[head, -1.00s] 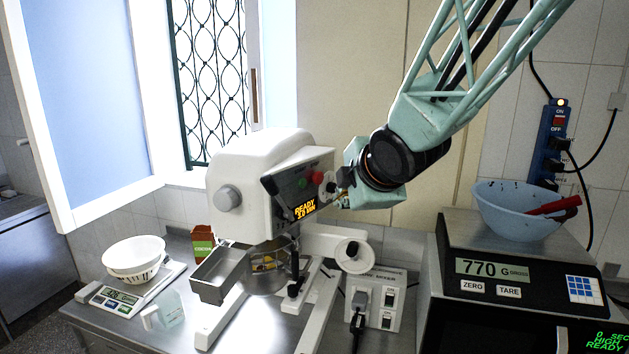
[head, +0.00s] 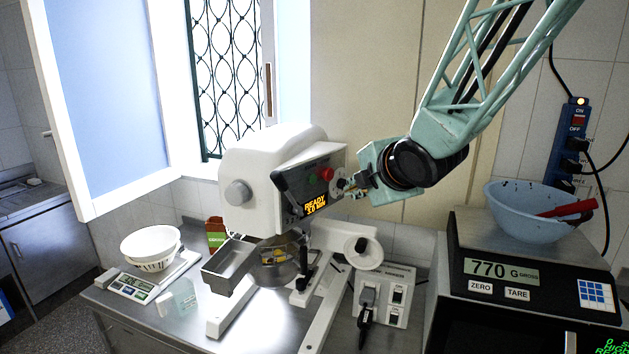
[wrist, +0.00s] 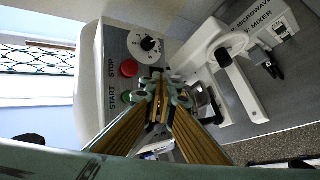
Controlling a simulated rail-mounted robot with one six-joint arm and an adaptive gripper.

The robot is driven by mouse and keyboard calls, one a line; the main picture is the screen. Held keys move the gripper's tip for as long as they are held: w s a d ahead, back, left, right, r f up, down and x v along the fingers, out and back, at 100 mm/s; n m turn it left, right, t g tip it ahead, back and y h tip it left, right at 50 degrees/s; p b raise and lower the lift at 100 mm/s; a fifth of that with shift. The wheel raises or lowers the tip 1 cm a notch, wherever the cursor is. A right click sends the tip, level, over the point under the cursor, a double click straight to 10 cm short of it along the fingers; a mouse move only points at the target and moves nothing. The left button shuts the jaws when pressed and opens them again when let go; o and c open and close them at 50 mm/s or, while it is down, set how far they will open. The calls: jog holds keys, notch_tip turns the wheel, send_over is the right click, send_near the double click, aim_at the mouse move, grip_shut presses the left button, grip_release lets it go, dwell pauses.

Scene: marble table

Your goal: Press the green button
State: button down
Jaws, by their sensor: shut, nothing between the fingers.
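The green button (head: 312,181) is on the dark control panel of the white mixer (head: 262,170). In the wrist view the green button (wrist: 126,97) sits beside the START label, close to the left of my fingertips and partly hidden by them. A red button (head: 326,174) is next to it; in the wrist view it shows by STOP (wrist: 129,69). My gripper (head: 350,185) is shut and empty, in front of the panel's right end near the dial. In the wrist view my gripper (wrist: 161,85) appears just right of the green button; contact cannot be told.
The dial (wrist: 146,44) is above the red button in the wrist view. A metal chute (head: 230,265) and bowl are below the mixer head. A scale with a blue bowl (head: 538,208) stands right. A small scale with white bowls (head: 151,246) stands left.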

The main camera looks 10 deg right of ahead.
jog(key=shift+w+a, duration=0.1)
jog(key=w+a+b, duration=0.3)
jog(key=w+a, duration=0.2)
jog(key=w, duration=0.1)
jog(key=shift+w+a+b, duration=0.2)
jog(key=shift+w+b, duration=0.05)
jog(key=shift+b, duration=0.15)
dwell(0.4)
jog(key=shift+w+a+b, duration=0.55)
jog(key=shift+w+b, duration=0.1)
jog(key=shift+b, duration=0.15)
dwell(2.7)
dwell(0.4)
jog(key=shift+s+d+p, duration=0.35)
jog(key=shift+s+d, duration=0.15)
jog(key=shift+s, duration=0.15)
jog(key=shift+s+d, duration=0.1)
jog(key=shift+s+d+p, duration=0.95)
jog(key=shift+s+d, duration=0.6)
jog(key=shift+s, duration=0.25)
